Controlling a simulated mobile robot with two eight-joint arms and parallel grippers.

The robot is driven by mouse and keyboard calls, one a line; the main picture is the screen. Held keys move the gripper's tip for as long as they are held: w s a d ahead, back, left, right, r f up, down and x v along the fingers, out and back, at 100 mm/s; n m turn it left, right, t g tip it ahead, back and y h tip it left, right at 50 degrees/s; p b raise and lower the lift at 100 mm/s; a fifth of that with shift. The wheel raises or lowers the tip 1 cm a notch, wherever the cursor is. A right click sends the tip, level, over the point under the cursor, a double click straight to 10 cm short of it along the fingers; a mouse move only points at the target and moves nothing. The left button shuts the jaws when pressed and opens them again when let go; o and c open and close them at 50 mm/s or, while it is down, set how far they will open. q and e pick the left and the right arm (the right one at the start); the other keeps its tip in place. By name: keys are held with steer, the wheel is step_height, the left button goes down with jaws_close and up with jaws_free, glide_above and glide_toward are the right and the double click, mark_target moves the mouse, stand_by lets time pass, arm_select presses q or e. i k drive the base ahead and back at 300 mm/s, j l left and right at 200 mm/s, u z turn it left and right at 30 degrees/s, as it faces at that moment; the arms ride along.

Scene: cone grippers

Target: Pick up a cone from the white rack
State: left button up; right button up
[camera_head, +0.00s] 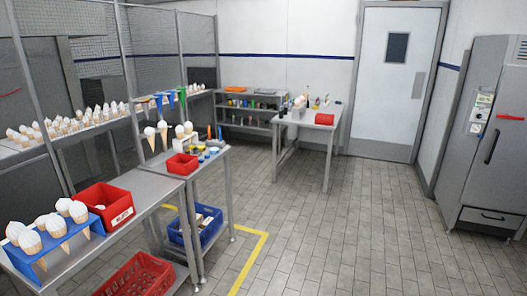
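Many more cones (70,122) stand in rows behind the mesh at the left. Neither of my grippers is in view.
A red bin (104,205) is beside the blue rack. A smaller red bin (182,165) is on the farther table. A blue crate (197,226) and a red crate (138,274) are low down. The tiled floor (340,220) is clear toward the grey cabinet (485,130).

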mark_target(180, 130)
steer(key=i+u, duration=0.1)
steer(key=i, duration=0.4)
steer(key=i+l+u, duration=0.15)
steer(key=i, duration=0.4)
steer(key=i+l+u, duration=0.1)
steer(key=i, duration=0.4)
steer(key=i+u, duration=0.3)
steer(key=u, duration=0.15)
steer(key=i+l+u, duration=0.2)
steer(key=u, duration=0.3)
steer(key=i+l+u, duration=0.25)
steer(key=u, duration=0.2)
